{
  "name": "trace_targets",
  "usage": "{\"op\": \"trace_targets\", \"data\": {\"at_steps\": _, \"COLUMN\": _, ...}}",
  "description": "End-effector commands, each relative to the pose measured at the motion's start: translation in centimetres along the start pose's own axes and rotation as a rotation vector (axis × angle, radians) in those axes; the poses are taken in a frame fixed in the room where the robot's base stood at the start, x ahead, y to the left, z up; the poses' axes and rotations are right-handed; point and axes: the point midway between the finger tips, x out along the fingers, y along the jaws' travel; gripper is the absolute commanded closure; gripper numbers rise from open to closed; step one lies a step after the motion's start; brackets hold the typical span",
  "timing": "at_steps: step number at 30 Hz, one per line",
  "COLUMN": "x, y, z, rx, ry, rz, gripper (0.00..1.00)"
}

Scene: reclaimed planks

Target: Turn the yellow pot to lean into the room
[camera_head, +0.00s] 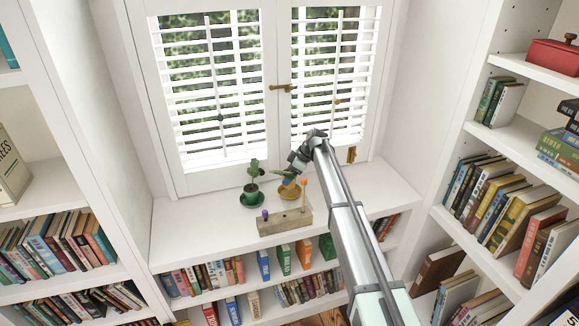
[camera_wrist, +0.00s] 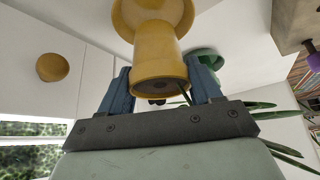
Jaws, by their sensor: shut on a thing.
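The yellow pot (camera_head: 288,193) stands on the white window sill in the head view, partly hidden by my gripper (camera_head: 291,180). Green leaves (camera_head: 279,173) show beside my gripper, stretching left. In the wrist view the yellow pot (camera_wrist: 160,55) lies between the blue fingers of my gripper (camera_wrist: 160,85), which are shut on it near its rim. Dark soil and part of a green stem show in its mouth. A wider yellow saucer (camera_wrist: 150,12) shows beyond the pot. Long leaves (camera_wrist: 280,150) come out at the right from behind the gripper body.
A green pot (camera_head: 252,190) with a cactus stands close on the left. Shuttered windows (camera_head: 210,90) are behind. The sill (camera_head: 390,185) is clear at right. Bookshelves flank both sides.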

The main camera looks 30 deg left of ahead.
Motion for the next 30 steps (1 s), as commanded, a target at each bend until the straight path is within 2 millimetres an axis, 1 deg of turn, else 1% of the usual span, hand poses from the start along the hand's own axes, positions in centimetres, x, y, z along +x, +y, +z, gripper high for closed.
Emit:
{"op": "trace_targets", "data": {"at_steps": 8, "x": 0.8, "y": 0.0, "z": 0.4, "rx": -0.008, "ry": 0.002, "rz": -0.004, "gripper": 0.85}}
{"op": "trace_targets", "data": {"at_steps": 21, "x": 2.6, "y": 0.0, "z": 1.5, "rx": -0.007, "ry": 0.002, "rz": -0.004, "gripper": 0.85}}
{"op": "trace_targets", "data": {"at_steps": 30, "x": 2.8, "y": 0.0, "z": 1.6, "rx": -0.007, "ry": 0.002, "rz": -0.003, "gripper": 0.85}}
